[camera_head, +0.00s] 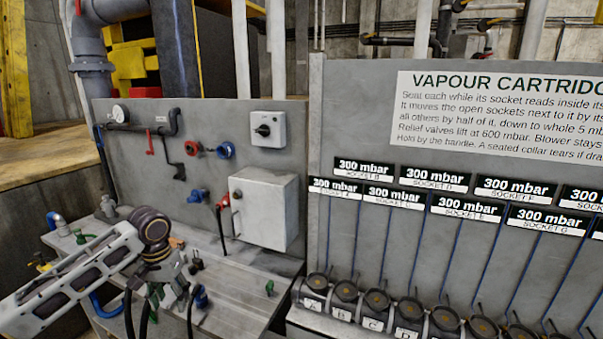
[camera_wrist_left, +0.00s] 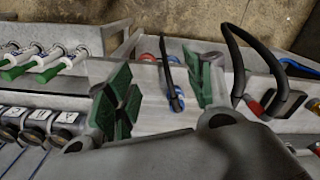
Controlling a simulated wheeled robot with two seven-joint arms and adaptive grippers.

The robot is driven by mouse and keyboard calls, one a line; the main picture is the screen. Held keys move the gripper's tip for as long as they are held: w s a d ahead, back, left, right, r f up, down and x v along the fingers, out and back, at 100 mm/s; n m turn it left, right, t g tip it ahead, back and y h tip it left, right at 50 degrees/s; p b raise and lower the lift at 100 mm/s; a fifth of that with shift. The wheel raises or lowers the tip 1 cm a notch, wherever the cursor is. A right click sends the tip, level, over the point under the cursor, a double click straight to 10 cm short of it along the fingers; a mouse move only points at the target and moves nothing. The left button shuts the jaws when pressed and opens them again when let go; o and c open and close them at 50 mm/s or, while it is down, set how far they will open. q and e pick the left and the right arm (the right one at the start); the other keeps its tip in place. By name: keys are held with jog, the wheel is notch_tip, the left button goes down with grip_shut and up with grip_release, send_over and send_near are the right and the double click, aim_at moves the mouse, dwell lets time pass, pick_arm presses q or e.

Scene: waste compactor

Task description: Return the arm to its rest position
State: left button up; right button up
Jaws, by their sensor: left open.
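My left arm (camera_head: 75,277) comes in from the left in the head view, over the grey bench on the left. Its dark wrist joint (camera_head: 150,228) is bent, and my left gripper (camera_head: 168,300) hangs below it, small and partly hidden among hoses and fittings. In the left wrist view the gripper (camera_wrist_left: 160,92) has its two green-padded fingers spread apart, with nothing held between them. Red and blue fittings (camera_wrist_left: 176,103) show beyond the gap between the fingers. My right gripper is not in view.
Lettered sockets (camera_head: 375,300) line the front right under several "300 mbar" labels. A grey panel box (camera_head: 264,208) and valves (camera_head: 225,151) are on the back panel. The wrist view shows green-handled cartridges (camera_wrist_left: 45,60) and a black looped handle (camera_wrist_left: 240,60).

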pick_arm(q)
jog(key=s+d+f+m+t+h, duration=0.1)
jog(key=s+d+f+m, duration=0.1)
jog(key=s+d+f, duration=0.6)
jog(key=s+d+f+m+t+h, duration=0.1)
jog(key=s+d+f+m+t, duration=0.1)
jog(key=s+d+f, duration=0.65)
jog(key=shift+s+a+n+y, duration=0.95)
jog(key=shift+s+a, duration=1.4)
jog(key=shift+s, duration=1.3)
notch_tip(320, 180, down, 34)
jog(key=s, duration=0.3)
jog(key=s+a+f+g, duration=0.1)
jog(key=s+a+f, duration=0.1)
jog(key=s+f, duration=0.7)
jog(key=s+a+f+g, duration=0.1)
jog(key=s+a+f, duration=0.1)
jog(key=s+f, duration=0.8)
jog(key=s, duration=0.3)
